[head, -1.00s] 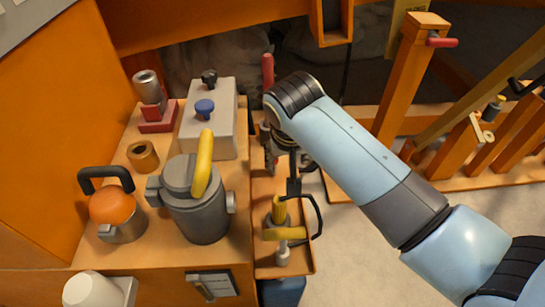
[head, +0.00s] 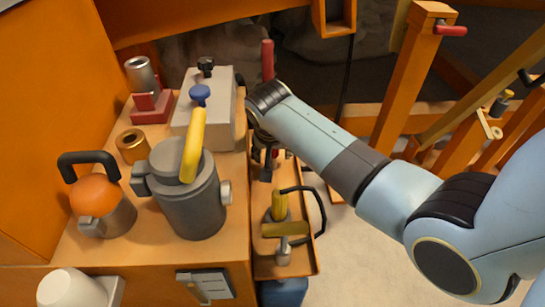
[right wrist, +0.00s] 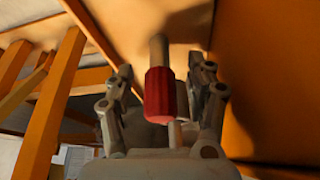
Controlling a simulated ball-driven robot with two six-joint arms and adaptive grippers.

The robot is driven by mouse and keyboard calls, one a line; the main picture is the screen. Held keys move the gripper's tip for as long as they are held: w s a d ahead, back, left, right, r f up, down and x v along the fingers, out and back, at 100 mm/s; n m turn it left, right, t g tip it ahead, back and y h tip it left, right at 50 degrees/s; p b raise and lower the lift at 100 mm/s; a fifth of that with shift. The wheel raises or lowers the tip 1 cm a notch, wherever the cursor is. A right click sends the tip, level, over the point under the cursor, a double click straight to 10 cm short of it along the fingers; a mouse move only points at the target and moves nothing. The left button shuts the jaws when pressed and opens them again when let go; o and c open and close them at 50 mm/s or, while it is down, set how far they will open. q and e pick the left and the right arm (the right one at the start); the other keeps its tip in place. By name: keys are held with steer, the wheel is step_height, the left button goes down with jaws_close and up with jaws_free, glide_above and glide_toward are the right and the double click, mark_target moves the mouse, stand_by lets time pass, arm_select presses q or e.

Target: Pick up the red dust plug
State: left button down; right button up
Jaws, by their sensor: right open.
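The red dust plug (right wrist: 160,96), a ribbed red cylinder with a grey stem, shows in the right wrist view. My right gripper (right wrist: 166,72) is open, with one finger on each side of the plug and gaps visible at both sides. In the head view my right gripper (head: 268,165) hangs over the narrow wooden tray (head: 308,262) beside the bench, mostly hidden by its own wrist. A small bit of red shows by the fingers there; I cannot tell whether it is the plug. My left gripper is not in view.
A yellow-handled tool (head: 280,225) with a black loop lies in the tray's near part. Left, the bench holds a grey canister (head: 190,200), an orange-topped pot (head: 95,200) and a grey box (head: 215,120). A red upright handle (head: 267,60) stands behind my wrist. Wooden posts (head: 410,75) stand right.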

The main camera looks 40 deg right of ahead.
steer(key=shift+w+d+f, duration=0.1)
steer(key=shift+f, duration=0.1)
steer(key=c, duration=1.1)
jaws_close()
